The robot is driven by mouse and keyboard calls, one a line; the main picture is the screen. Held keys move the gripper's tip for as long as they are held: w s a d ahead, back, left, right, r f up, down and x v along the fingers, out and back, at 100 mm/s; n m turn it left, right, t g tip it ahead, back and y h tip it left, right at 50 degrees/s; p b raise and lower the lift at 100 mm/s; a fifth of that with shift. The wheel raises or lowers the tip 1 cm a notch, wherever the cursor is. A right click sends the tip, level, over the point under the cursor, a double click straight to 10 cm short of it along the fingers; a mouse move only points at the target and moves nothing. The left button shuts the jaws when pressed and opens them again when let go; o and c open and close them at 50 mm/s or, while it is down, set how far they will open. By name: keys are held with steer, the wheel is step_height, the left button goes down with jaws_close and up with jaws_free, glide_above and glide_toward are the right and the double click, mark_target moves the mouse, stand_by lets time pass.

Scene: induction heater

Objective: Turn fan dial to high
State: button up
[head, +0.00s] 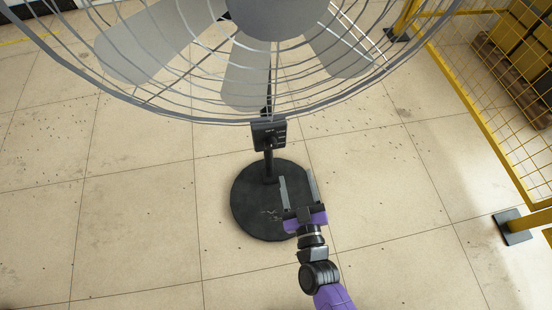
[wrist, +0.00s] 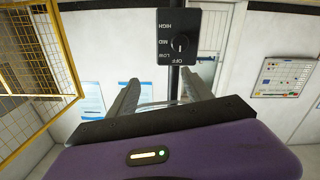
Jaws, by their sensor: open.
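The fan (head: 245,75) stands on a post with a round black base (head: 255,215). Its black control box (head: 268,133) is on the post under the cage, and a dark dial shows on it. In the wrist view the dial (wrist: 180,43) is on the box face, with OFF, LOW, MID and HIGH labels around it. The pale mark on the dial is too small to read surely. My gripper (head: 296,175) is open and empty, to the lower right of the box and apart from the dial. In the wrist view its fingertips (wrist: 158,77) lie below the box.
The wire cage overhangs the box. A yellow mesh fence (head: 500,110) with a black foot (head: 513,228) stands at the right, with boxes on a pallet (head: 515,80) behind it. The tiled floor around the base is clear.

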steer(key=b, duration=0.3)
glide_toward(272, 147)
steer(key=w, duration=0.2)
steer(key=shift+n, duration=0.3)
steer(key=x, duration=0.2)
steer(key=b+x, duration=0.1)
steer(key=x, duration=0.2)
steer(key=b+x, duration=0.1)
steer(key=x, duration=0.1)
steer(key=shift+w+a+f, duration=0.2)
steer(key=shift+a, duration=0.25)
jaws_close()
